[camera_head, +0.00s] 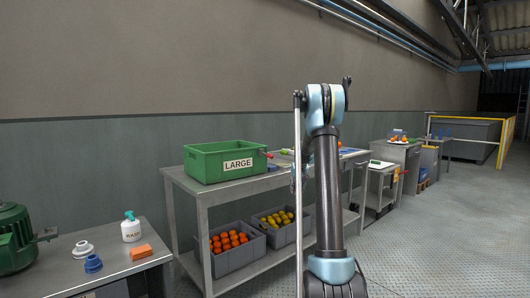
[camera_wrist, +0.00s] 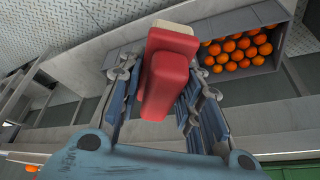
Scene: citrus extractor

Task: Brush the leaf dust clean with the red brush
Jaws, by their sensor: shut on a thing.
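A red brush (camera_wrist: 168,85) shows in the wrist view, with a block-like red body and a paler end. My gripper (camera_wrist: 163,76) is shut on it, with one blue-padded finger on each side. In the head view my arm stands in front of the long metal bench (camera_head: 225,192) and the gripper cannot be made out. I cannot make out any leaf dust in either view.
A green crate marked LARGE (camera_head: 222,162) stands on the bench's left end. Grey bins of oranges (camera_head: 237,262) and yellow fruit (camera_head: 287,232) sit on its lower shelf. A side table (camera_head: 110,263) at left holds a spray bottle (camera_head: 131,228) and an orange block (camera_head: 141,252). Floor at right is clear.

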